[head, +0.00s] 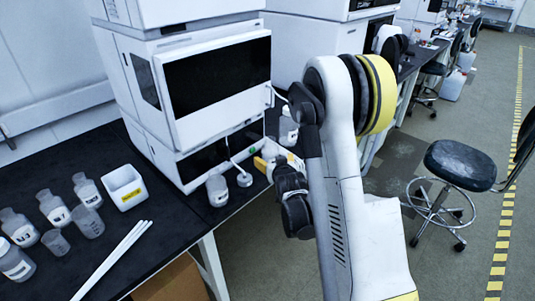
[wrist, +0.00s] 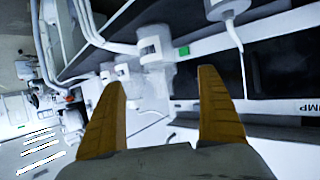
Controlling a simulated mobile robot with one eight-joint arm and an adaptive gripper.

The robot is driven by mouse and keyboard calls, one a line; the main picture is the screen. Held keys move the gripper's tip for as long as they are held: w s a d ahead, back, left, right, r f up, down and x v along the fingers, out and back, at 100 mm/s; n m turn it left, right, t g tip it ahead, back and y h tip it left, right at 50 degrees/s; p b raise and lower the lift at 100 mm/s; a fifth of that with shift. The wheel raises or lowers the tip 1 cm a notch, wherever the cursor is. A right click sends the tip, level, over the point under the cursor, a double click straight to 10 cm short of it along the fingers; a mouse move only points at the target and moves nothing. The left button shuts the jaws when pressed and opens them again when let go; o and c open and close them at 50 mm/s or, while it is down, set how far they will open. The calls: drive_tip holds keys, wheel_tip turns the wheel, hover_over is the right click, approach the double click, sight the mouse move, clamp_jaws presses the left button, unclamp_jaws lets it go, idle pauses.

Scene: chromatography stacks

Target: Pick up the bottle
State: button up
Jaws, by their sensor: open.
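Several clear, labelled bottles are in the head view, so I cannot tell which one is meant. One bottle (head: 217,190) stands at the bench edge in front of the instrument, left of my gripper. Another bottle (head: 288,128) stands behind my gripper, partly hidden by my arm. A group of bottles, including one (head: 87,189), stands at the left. My gripper (head: 272,163) is at the instrument's front right, partly hidden by my arm. In the wrist view its two yellow fingers (wrist: 162,78) are apart with nothing gripped between them.
A chromatography stack (head: 215,85) stands behind the bottles. A white box (head: 124,187) and white rods (head: 113,259) lie on the black bench. A thin tube and a small white round piece (head: 244,180) are near the gripper. A stool (head: 459,165) stands at the right.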

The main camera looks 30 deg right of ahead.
sight(271, 155)
drive_tip(key=x, duration=0.4)
drive_tip(key=shift+w+d+f+p, duration=0.1)
drive_tip(key=shift+w+f+p, duration=0.05)
drive_tip(key=shift+w+p, duration=0.2)
drive_tip(key=b+x, duration=0.1)
drive_tip(key=x, duration=0.1)
drive_tip(key=b+x, duration=0.1)
drive_tip(key=x, duration=0.2)
drive_tip(key=shift+d+f+b, duration=0.15)
drive_tip(key=shift+f+b, duration=0.15)
drive_tip(key=shift+b, duration=0.1)
drive_tip(key=shift+r, duration=0.1)
drive_tip(key=c, duration=1.5)
